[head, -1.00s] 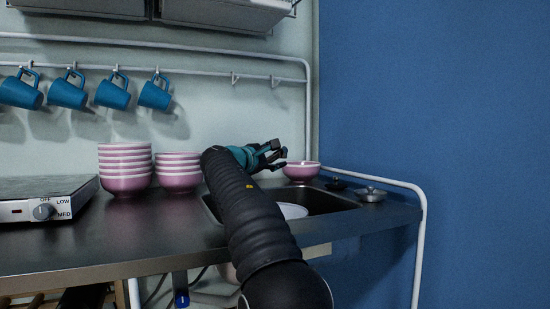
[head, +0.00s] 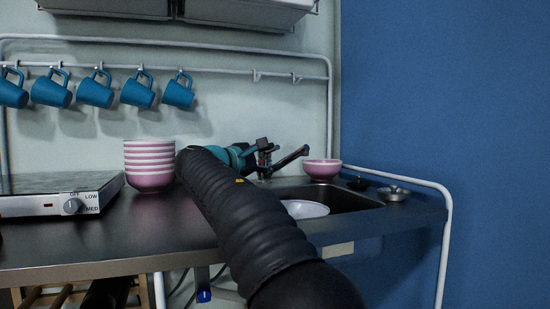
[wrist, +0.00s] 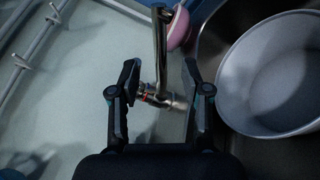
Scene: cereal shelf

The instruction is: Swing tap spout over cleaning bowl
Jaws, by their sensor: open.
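The tap has a metal spout (wrist: 160,42) and a base with red and blue marks (wrist: 158,97). In the head view the spout (head: 292,158) looks dark and reaches right, towards a pink bowl. A large white bowl (wrist: 272,82) sits in the sink; its rim also shows in the head view (head: 306,209). The spout lies to one side of this bowl, not over it. My gripper (wrist: 161,75) is open, with one finger on each side of the tap and visible gaps to both. In the head view my gripper (head: 264,157) is at the tap, behind the sink.
The pink bowl (head: 322,170) stands at the sink's back edge, near the spout tip (wrist: 180,28). A stack of pink bowls (head: 150,165) and a hotplate (head: 62,194) are on the left. Blue mugs (head: 95,90) hang above. A metal lid-like item (head: 394,193) lies right of the sink.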

